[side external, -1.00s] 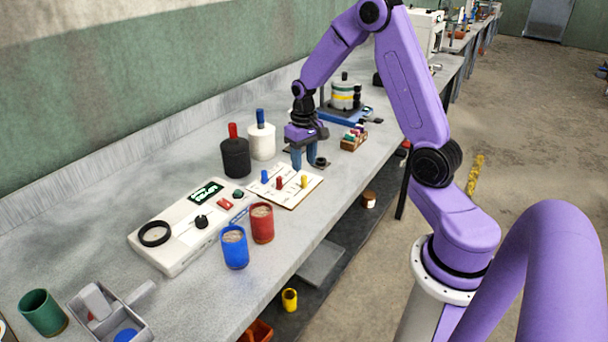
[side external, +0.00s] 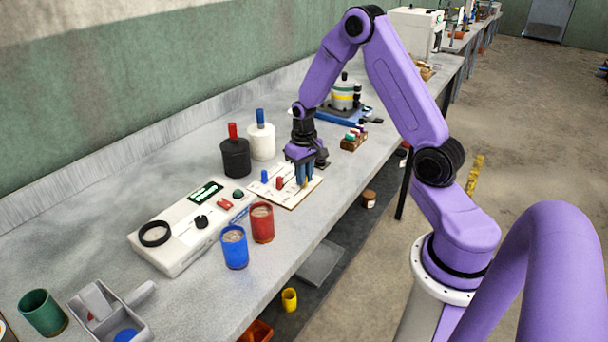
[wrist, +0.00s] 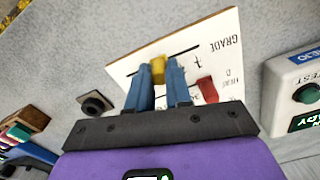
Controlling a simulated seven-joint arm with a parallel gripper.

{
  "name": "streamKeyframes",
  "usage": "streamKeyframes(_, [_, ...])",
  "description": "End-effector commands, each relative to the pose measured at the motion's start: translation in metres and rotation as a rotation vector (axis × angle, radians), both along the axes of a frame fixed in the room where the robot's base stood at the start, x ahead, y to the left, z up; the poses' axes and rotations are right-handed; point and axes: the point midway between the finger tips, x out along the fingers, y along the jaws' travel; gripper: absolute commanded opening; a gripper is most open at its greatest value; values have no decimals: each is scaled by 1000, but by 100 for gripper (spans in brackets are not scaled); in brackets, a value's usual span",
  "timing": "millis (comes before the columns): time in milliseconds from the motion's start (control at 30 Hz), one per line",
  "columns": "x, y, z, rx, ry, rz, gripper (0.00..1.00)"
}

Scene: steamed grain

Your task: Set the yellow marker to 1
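The white card (side external: 296,201) lies flat on the bench with a blue marker (side external: 264,176) and a red marker (side external: 280,183) standing on it. The red marker (wrist: 207,90) also shows in the wrist view, as does the card (wrist: 222,50) with the word GRADE and a dark slot line. My gripper (side external: 304,183) is down over the card's right part. In the wrist view its blue fingers (wrist: 159,72) are closed on either side of the yellow marker (wrist: 158,66), seemingly touching it. In the side view the fingers mostly hide this marker.
A white console (side external: 178,255) with dials and buttons stands left of the card. Blue (side external: 235,252) and red (side external: 262,228) cups stand in front. Black (side external: 236,160) and white (side external: 262,143) canisters stand behind. A small brown rack (side external: 350,143) is to the right.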

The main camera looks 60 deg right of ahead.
Motion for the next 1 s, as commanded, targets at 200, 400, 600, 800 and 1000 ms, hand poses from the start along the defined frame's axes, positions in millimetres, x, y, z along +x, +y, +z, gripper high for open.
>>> streamKeyframes(200, [1, 18, 0, 0, 1, 5, 0])
streamKeyframes(400, [1, 45, 0, 0, 0, 4, 0])
streamKeyframes(600, [0, 50, 0, 1, 0, 1, 0])
streamKeyframes(800, [0, 52, 0, 2, 0, 4, 39])
streamKeyframes(1000, [0, 50, 0, 1, 1, 2, 45])
